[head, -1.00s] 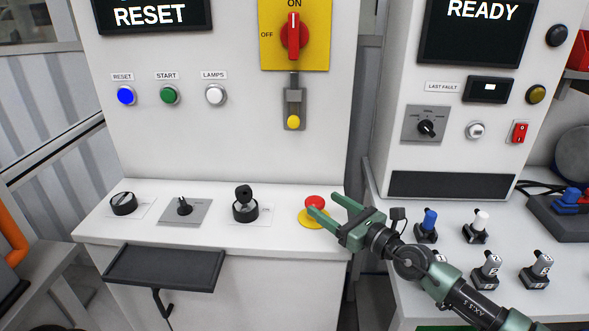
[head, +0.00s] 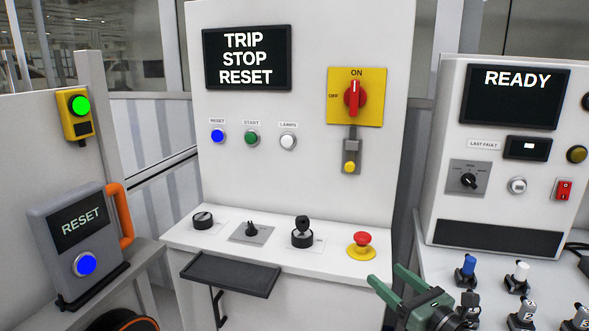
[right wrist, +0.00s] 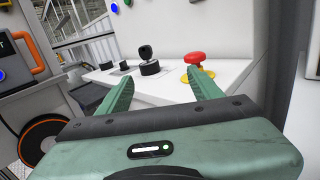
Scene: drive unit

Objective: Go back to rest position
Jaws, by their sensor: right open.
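My right gripper (head: 392,286) is at the lower right of the head view, in front of the drive cabinet's console ledge. Its green fingers are apart with nothing between them. In the right wrist view the gripper (right wrist: 163,85) shows the same open, empty fingers. The red emergency stop button (head: 362,239) on its yellow base stands on the ledge, beyond the fingertips and apart from them. The button also shows in the right wrist view (right wrist: 195,58), just past the right finger. My left gripper is not in view.
The console ledge (head: 330,262) carries black knobs and a key switch (head: 302,232). A dark tray (head: 235,273) juts out in front. The cabinet screen (head: 247,57) reads TRIP STOP RESET. A RESET box (head: 80,225) stands at left. Several toggle switches (head: 466,268) stand at right.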

